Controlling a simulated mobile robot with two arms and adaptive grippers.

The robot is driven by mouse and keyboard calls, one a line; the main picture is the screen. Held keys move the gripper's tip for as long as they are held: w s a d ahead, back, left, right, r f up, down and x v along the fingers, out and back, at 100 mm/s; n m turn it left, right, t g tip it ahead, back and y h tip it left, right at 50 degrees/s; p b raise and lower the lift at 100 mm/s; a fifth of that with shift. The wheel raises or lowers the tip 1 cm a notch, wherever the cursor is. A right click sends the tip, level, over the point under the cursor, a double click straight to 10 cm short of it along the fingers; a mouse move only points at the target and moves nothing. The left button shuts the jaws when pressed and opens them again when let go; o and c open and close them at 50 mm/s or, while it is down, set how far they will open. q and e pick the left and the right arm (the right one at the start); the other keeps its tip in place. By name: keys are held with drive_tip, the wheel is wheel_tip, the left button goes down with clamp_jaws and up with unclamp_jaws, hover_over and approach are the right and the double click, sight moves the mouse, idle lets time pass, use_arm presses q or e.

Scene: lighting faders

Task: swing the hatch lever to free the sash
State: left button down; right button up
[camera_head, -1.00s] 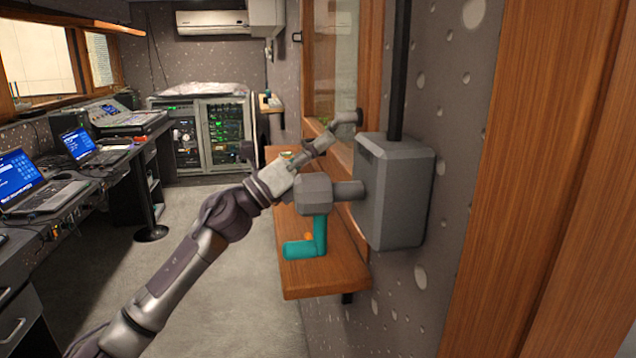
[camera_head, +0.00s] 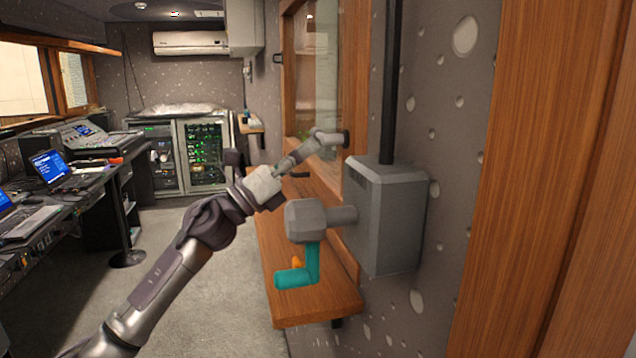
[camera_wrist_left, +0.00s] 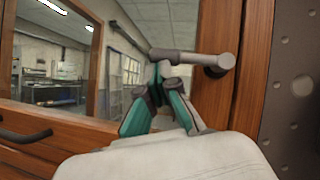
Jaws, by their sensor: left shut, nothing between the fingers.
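The grey hatch lever (camera_head: 312,147) juts from a round pivot on the wooden window frame. In the left wrist view the lever (camera_wrist_left: 190,57) lies nearly level, its pivot at the right. The glazed sash (camera_wrist_left: 150,50) stands in its wooden frame behind it. My left gripper (camera_head: 279,170) is at the free end of the lever. In the wrist view its teal fingers (camera_wrist_left: 161,74) are shut with nothing between them, with the tips by the lever end; whether they touch it I cannot tell. My right gripper is not in view.
A grey wall box (camera_head: 385,215) with a teal crank (camera_head: 311,265) stands close on the right. A wooden shelf (camera_head: 345,300) runs below it. A dark handle (camera_wrist_left: 25,135) is on the lower sash rail. Desks with laptops (camera_head: 50,170) line the left; the floor between is clear.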

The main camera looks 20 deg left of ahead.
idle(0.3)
use_arm(q)
drive_tip(key=v, duration=1.2)
drive_tip(key=shift+f, duration=0.1)
